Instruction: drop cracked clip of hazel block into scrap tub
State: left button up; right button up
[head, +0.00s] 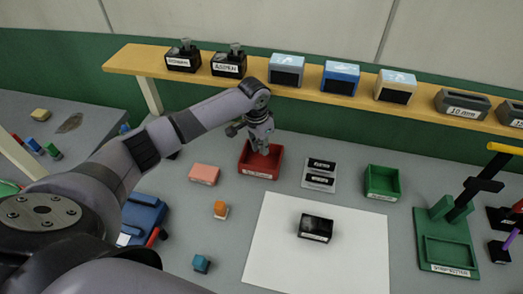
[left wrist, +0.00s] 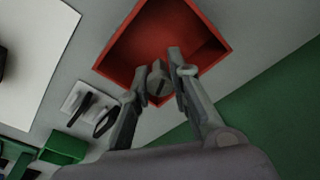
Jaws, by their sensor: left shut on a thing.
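My left gripper (head: 264,150) is over the red tub (head: 246,170), pointing down. In the left wrist view the left gripper (left wrist: 160,75) is shut on a small grey clip (left wrist: 158,88), with the red tub (left wrist: 122,70) beyond it. The clip appears above the tub; I cannot make out a crack on it. A black block (head: 316,226) with a pale label lies on the white sheet (head: 270,255); its label is too small to read. My right gripper is not in view.
A yellow shelf (head: 240,82) at the back carries several labelled blocks. A grey holder with two black pieces (head: 320,173) and a green tray (head: 383,183) stand right of the tub. A pink block (head: 204,174) is on its left. A green fixture (head: 445,240) stands far right.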

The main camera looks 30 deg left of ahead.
aim_at(261, 153)
pick_arm(q)
notch_tip(261, 153, down, 3)
jog(key=shift+r+p, duration=0.15)
jog(key=shift+p, duration=0.6)
jog(key=shift+f, duration=0.45)
jog(key=shift+f, duration=0.1)
jog(key=shift+f, duration=0.4)
jog(key=shift+f, duration=0.1)
jog(key=o, duration=0.8)
